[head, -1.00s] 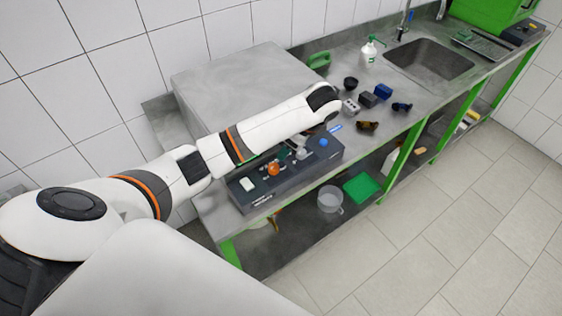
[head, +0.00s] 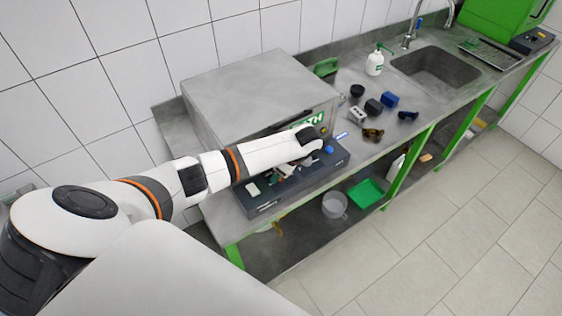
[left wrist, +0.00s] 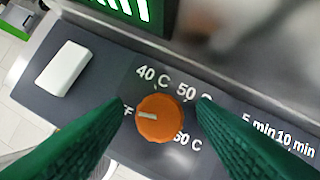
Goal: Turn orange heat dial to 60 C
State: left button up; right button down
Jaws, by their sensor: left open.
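The orange heat dial (left wrist: 159,118) sits on the dark control panel (left wrist: 30,85), with labels 40 C, 50 C and 60 C around it. Its white pointer mark faces left, toward a partly covered label ending in "FF". My left gripper (left wrist: 160,104) is open, its two green fingers on either side of the dial, with visible gaps at the dial. In the head view my left gripper (head: 284,170) is low over the panel (head: 268,205), and my arm and gripper largely hide the dial. My right gripper is not in view.
A white rocker switch (left wrist: 66,68) is left of the dial. A blue knob (head: 329,150) is on the panel's right end. A large steel box (head: 250,90) stands behind the panel. Brown (head: 373,134) and blue (head: 390,100) parts lie on the bench to the right.

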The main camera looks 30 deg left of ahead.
pick_arm(q)
jog(key=c, duration=1)
jog(key=m+t, duration=0.1)
jog(key=m, duration=0.2)
jog(key=m+t, duration=0.1)
jog(key=m, duration=0.2)
jog(key=shift+s+h, duration=0.2)
jog(key=shift+h, duration=0.1)
jog(key=m, duration=0.2)
jog(key=m+t+h, duration=0.1)
jog(key=m, duration=0.1)
jog(key=shift+a+m+t, duration=0.15)
jog(key=shift+m+t, duration=0.15)
jog(key=shift+m, duration=0.1)
jog(key=shift+m+t+h, duration=0.3)
jog(key=shift+m+h, duration=0.3)
jog(key=shift+m, duration=0.9)
